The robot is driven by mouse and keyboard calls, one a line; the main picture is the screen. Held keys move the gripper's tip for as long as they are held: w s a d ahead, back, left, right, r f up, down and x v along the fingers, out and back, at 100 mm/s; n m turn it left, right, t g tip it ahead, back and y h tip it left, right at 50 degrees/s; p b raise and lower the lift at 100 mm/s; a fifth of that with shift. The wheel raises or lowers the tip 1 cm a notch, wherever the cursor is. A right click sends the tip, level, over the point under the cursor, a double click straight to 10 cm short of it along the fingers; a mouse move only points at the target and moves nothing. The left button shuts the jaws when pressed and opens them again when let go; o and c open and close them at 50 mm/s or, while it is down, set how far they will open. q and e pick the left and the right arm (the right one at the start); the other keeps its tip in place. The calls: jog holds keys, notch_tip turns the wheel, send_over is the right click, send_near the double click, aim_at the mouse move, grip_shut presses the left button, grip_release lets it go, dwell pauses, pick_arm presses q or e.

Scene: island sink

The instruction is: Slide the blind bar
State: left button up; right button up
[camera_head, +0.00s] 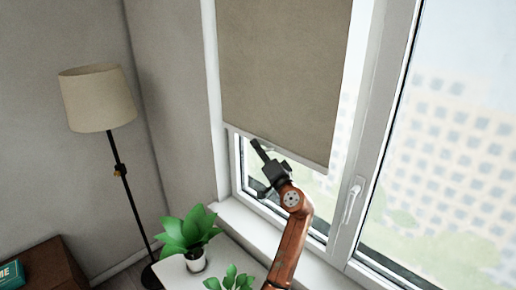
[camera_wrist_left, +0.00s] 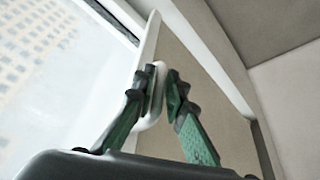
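The beige roller blind (camera_head: 285,70) hangs over the left window pane, partly lowered. Its blind bar (camera_head: 300,159) runs along the lower edge, sloping down to the right in the head view. My left gripper (camera_head: 256,168) is just below the bar's left half, its dark fingers spread apart. In the left wrist view, the green-padded fingers of the left gripper (camera_wrist_left: 163,90) have a gap between their tips. A pale rounded strip (camera_wrist_left: 150,40), seemingly the bar, passes beside and behind the tips; I cannot tell whether they touch it. My right gripper is out of view.
A window handle (camera_head: 352,199) sticks out right of my left arm. Potted plants (camera_head: 188,232) stand on a white surface at the lower left. A floor lamp (camera_head: 97,97) stands at the left wall.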

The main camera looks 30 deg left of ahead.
pick_arm(q)
jog(key=shift+d, duration=0.1)
jog(key=v, duration=1.2)
dwell(0.4)
